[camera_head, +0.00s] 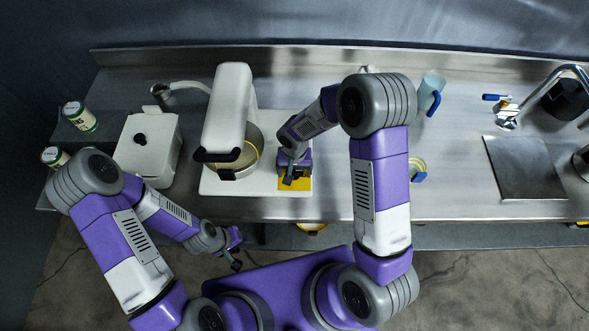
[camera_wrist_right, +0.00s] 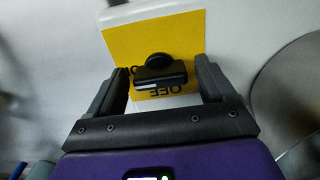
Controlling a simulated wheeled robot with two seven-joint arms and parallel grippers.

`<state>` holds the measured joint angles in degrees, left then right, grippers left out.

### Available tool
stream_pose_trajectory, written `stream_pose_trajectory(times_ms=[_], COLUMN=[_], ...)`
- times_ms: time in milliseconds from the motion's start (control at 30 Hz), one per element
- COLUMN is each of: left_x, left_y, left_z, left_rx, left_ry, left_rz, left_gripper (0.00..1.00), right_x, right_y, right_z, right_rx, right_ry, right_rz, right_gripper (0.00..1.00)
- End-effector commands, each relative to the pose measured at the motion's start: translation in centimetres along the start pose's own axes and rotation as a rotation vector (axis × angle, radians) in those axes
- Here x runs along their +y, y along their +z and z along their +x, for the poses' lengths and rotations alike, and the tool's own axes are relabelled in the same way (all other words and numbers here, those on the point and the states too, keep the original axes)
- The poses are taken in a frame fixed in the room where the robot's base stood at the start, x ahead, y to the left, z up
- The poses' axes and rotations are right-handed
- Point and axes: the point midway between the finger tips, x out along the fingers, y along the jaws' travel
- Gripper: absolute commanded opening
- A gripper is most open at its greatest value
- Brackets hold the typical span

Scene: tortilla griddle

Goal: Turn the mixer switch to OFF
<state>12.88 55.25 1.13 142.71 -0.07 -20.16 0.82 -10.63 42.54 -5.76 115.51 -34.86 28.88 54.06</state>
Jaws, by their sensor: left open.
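The white stand mixer (camera_head: 232,95) stands on a white base (camera_head: 245,188) with a metal bowl (camera_head: 250,150) under its head. A yellow plate (camera_head: 300,184) lies on the base to the right of the bowl. In the right wrist view the yellow plate (camera_wrist_right: 188,45) carries a black switch knob (camera_wrist_right: 158,72) and upside-down OFF lettering, partly hidden by the knob. My right gripper (camera_wrist_right: 161,72) is open, a finger on each side of the knob with gaps; it also shows over the plate in the head view (camera_head: 291,180). My left gripper (camera_head: 238,255) is open and empty before the counter.
A white lidded box (camera_head: 148,150) stands left of the mixer, with green-labelled cans (camera_head: 80,117) further left. A blue-handled cup (camera_head: 430,90) and a sink with a tap (camera_head: 560,85) lie to the right. The counter right of my right arm is largely bare.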

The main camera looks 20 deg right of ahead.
Motion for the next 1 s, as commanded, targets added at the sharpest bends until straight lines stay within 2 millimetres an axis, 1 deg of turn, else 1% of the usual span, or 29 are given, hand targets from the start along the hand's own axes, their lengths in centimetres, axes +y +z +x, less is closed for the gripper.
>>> stream_pose_trajectory(times_ms=[33, 300, 333, 667, 867, 1000], left_x=[0.0, 0.0, 0.0, -0.1, -0.3, -0.5], left_y=[0.0, 0.0, 0.0, 0.0, 0.0, -0.1], left_z=[0.0, 0.0, 0.0, 0.3, 0.9, 1.4], left_rx=[0.0, 0.0, 0.0, 0.0, 0.0, 0.0], left_ry=[0.0, 0.0, 0.0, 0.0, 0.0, 0.0], left_rz=[0.0, 0.0, 0.0, 0.0, 0.0, 0.0], left_gripper=[0.48, 0.48, 0.48, 0.48, 0.48, 0.48], right_x=[0.0, 0.0, 0.0, 0.0, 0.0, 0.0], right_y=[0.0, 0.0, 0.0, 0.0, 0.0, 0.0], right_z=[0.0, 0.0, 0.0, 0.0, 0.1, 0.1], right_rx=[0.0, 0.0, 0.0, 0.0, 0.001, 0.001], right_ry=[0.0, 0.0, 0.0, 0.0, 0.0, 0.0], right_rz=[0.0, -0.001, -0.001, -0.051, -0.169, -0.289], right_gripper=[0.74, 0.33, 0.29, 0.29, 0.29, 0.29])
